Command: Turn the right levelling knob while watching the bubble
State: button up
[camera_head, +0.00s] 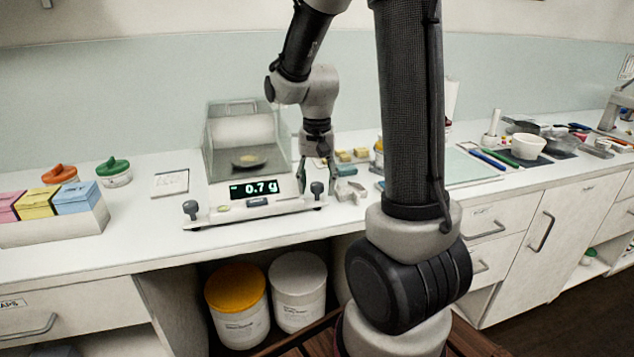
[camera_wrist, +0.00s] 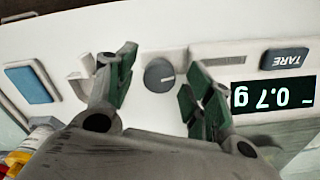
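The balance (camera_head: 222,198) stands on the counter with a glass draft shield (camera_head: 243,132). Its lit display (camera_head: 253,188) reads about 0.7 g and appears upside down in the wrist view (camera_wrist: 272,96). The right levelling knob (camera_head: 317,188) is dark grey and round; the wrist view shows a pale line on its top (camera_wrist: 160,75). My gripper (camera_head: 318,176) is at this knob. In the wrist view its green-padded fingers (camera_wrist: 158,86) stand open on either side of the knob, with gaps visible. The left levelling knob (camera_head: 191,208) is free. I cannot make out the bubble clearly.
A TARE button (camera_wrist: 284,58) is beside the display. Small metal pieces (camera_head: 350,191) lie right of the balance. A box of coloured packets (camera_head: 52,222) and lidded pots (camera_head: 114,174) stand left. The counter front before the balance is clear.

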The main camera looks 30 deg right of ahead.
aim_at(317, 184)
notch_tip(317, 184, up, 12)
dwell(0.6)
dwell(0.5)
jog(key=s+a+r+n+t, duration=0.1)
jog(key=s+n, duration=0.3)
jog(key=s, duration=0.4)
jog(key=s+a+n+t, duration=0.2)
jog(key=s+n+t, duration=0.1)
jog(key=s, duration=0.5)
jog(key=shift+s+r+n, duration=0.35)
jog(key=shift+r+n, duration=0.05)
